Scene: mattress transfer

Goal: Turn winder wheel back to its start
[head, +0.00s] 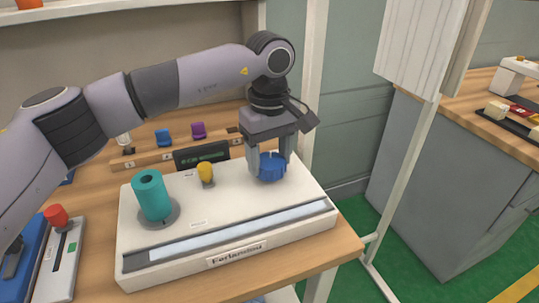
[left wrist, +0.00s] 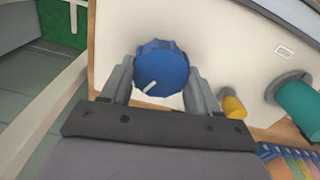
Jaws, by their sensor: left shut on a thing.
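The winder wheel is a blue ribbed knob (head: 271,166) on the right rear part of a white machine (head: 225,205). In the left wrist view the knob (left wrist: 162,67) shows a white mark at its lower left edge. My left gripper (head: 270,165) points down over the knob, with one finger on each side. In the left wrist view the left gripper (left wrist: 160,85) is shut on the knob. My right gripper is not in view.
A teal cylinder (head: 152,195) and a yellow knob (head: 205,172) stand on the machine. A dark display (head: 202,155) and a wooden rack with blue and purple pieces (head: 178,142) are behind. A red-knobbed lever unit (head: 57,217) is left. A pale post (head: 400,185) stands right.

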